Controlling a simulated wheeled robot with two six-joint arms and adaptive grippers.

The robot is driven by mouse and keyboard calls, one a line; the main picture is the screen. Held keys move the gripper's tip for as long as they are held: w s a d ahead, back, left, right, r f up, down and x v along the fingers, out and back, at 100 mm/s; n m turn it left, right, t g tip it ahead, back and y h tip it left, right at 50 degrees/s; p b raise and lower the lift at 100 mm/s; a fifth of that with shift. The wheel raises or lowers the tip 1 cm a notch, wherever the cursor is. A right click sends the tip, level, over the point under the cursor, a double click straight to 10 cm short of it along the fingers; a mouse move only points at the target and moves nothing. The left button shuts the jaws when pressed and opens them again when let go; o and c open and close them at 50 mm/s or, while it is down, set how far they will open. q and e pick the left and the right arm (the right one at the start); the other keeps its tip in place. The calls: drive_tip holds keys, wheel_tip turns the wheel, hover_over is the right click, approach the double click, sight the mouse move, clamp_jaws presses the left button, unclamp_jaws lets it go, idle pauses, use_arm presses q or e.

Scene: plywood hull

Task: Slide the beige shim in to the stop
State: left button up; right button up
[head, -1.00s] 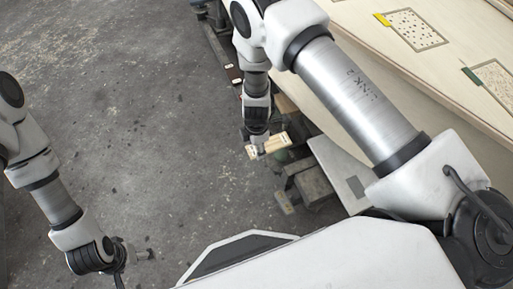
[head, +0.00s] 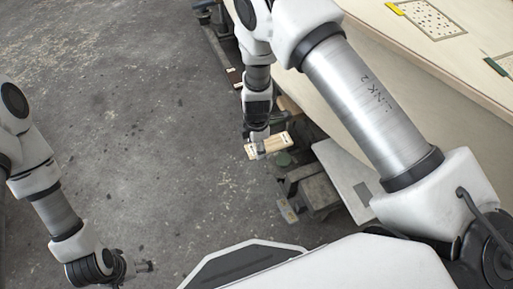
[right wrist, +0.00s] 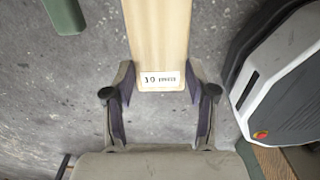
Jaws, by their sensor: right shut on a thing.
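The beige shim (head: 281,146) is a flat, pale wooden strip, held level above the floor beside the plywood hull. My right gripper (head: 260,152) is shut on it. In the right wrist view the shim (right wrist: 158,35) runs up out of the picture from between the two fingers of my right gripper (right wrist: 159,92). A white label with dark print (right wrist: 157,80) sits at its near end. The shim's far end is cut off there. My left gripper (head: 142,267) hangs empty over the floor at lower left, too small to tell its opening.
The plywood hull (head: 465,75) fills the upper right, with a speckled panel (head: 430,18) and a yellow tab on it. Dark green-grey supports (head: 318,190) and a pale board (head: 343,170) stand close by the shim. The concrete floor at left is clear.

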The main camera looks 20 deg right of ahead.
drive_tip(key=shift+w+d+f+b, duration=0.1)
drive_tip(key=shift+w+f+b, duration=0.2)
drive_tip(key=shift+b, duration=1.15)
drive_tip(key=shift+w, duration=0.25)
drive_tip(key=w+d+f+b, duration=0.1)
drive_tip(key=w+b, duration=0.4)
drive_tip(key=w, duration=0.5)
drive_tip(key=shift+f, duration=0.9)
drive_tip(key=shift+w+d, duration=0.1)
drive_tip(key=shift+d, duration=0.05)
